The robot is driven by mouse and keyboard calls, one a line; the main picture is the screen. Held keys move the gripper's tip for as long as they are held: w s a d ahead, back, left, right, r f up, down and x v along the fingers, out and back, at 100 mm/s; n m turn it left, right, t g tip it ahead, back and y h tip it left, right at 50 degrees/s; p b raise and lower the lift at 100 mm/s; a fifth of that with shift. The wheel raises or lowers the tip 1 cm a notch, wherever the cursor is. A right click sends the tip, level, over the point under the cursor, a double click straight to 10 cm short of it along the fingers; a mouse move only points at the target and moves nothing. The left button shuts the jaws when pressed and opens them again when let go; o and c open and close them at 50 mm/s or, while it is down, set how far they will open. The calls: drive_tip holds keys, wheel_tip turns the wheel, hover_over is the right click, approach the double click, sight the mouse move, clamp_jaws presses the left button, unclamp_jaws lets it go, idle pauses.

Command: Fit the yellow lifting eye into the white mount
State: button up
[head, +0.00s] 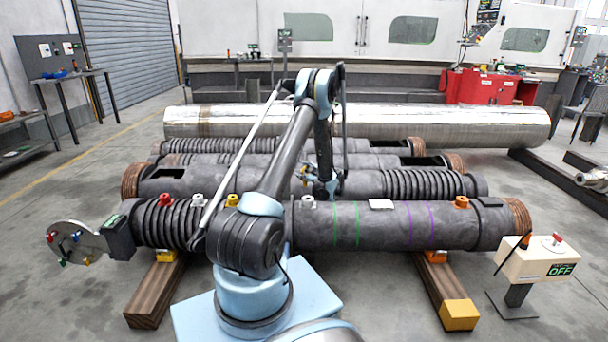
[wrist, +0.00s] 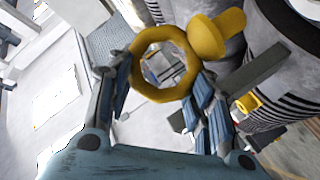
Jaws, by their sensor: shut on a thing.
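My gripper (wrist: 160,90) is shut on the yellow lifting eye (wrist: 138,80), a ring with a rounded knob at its upper right. The blue-grey fingers lie at either side of the ring, and the background shows through its opening. In the head view my gripper (head: 325,188) hangs over the rear of the dark front barrel (head: 335,232); the lifting eye cannot be made out clearly there. White fittings sit on top of that barrel, one near the middle (head: 308,201) and one farther left (head: 195,199). I cannot tell which is the white mount.
Red (head: 165,199), yellow (head: 232,200) and orange (head: 461,202) fittings and a white block (head: 381,204) also stand on the front barrel. A second dark barrel (head: 225,180) lies behind it. A switch box (head: 538,262) stands at right.

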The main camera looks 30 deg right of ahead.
drive_tip(key=shift+s+a+r+n+y, duration=0.1)
drive_tip(key=shift+s+r+n+y, duration=0.2)
drive_tip(key=shift+s+n+y, duration=0.25)
drive_tip(key=shift+s+a+r+n+y, duration=0.1)
drive_tip(key=shift+s+r+n+y, duration=0.25)
drive_tip(key=shift+s+y, duration=0.4)
drive_tip(key=shift+s, duration=0.1)
drive_tip(key=shift+s, duration=0.1)
drive_tip(key=shift+s+f, duration=0.15)
drive_tip(key=shift+f, duration=2.75)
drive_tip(key=shift+f, duration=1.9)
drive_tip(key=o, duration=1.4)
drive_tip(key=shift+s, duration=0.1)
drive_tip(key=shift+c, duration=0.2)
